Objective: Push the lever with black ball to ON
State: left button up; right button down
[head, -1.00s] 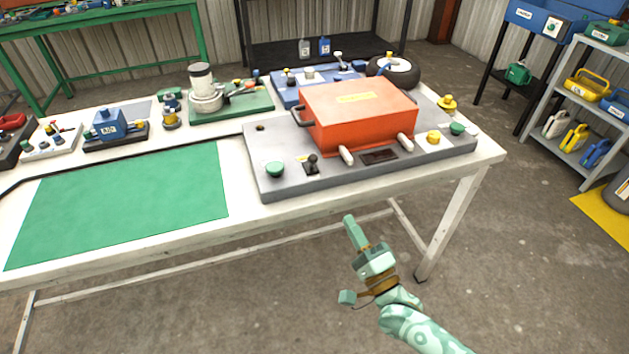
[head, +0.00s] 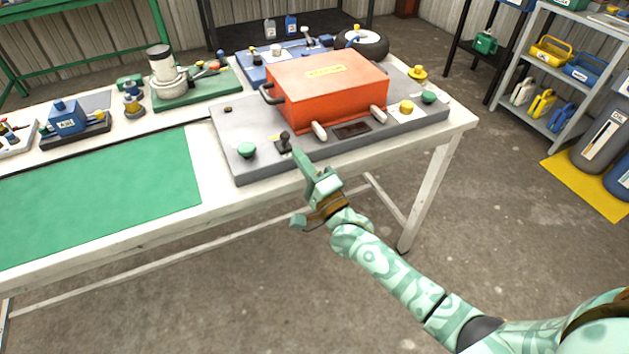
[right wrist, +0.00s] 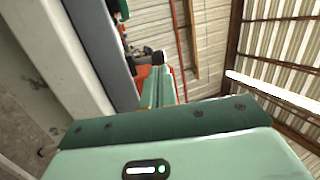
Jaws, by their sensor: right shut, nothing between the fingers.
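The lever with the black ball (head: 285,139) stands on the front left part of the grey panel (head: 232,123), just right of a green mushroom button (head: 246,150). My right gripper (head: 300,158) is shut and empty. Its fingertips are in front of the panel's front edge, just below and right of the lever in the head view. In the right wrist view the closed fingers (right wrist: 160,88) point at a dark knob (right wrist: 158,57), which looks like the black ball. I cannot tell if they touch. The ON marking is not readable. My left gripper is not in view.
A large orange box (head: 325,85) with a handle sits on the panel behind the lever. A yellow button (head: 406,107) and a green button (head: 428,97) are at the right. A green mat (head: 100,195) lies left on the white table. The floor in front is clear.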

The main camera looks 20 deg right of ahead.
aim_at(285, 141)
jog(key=shift+x, duration=1.35)
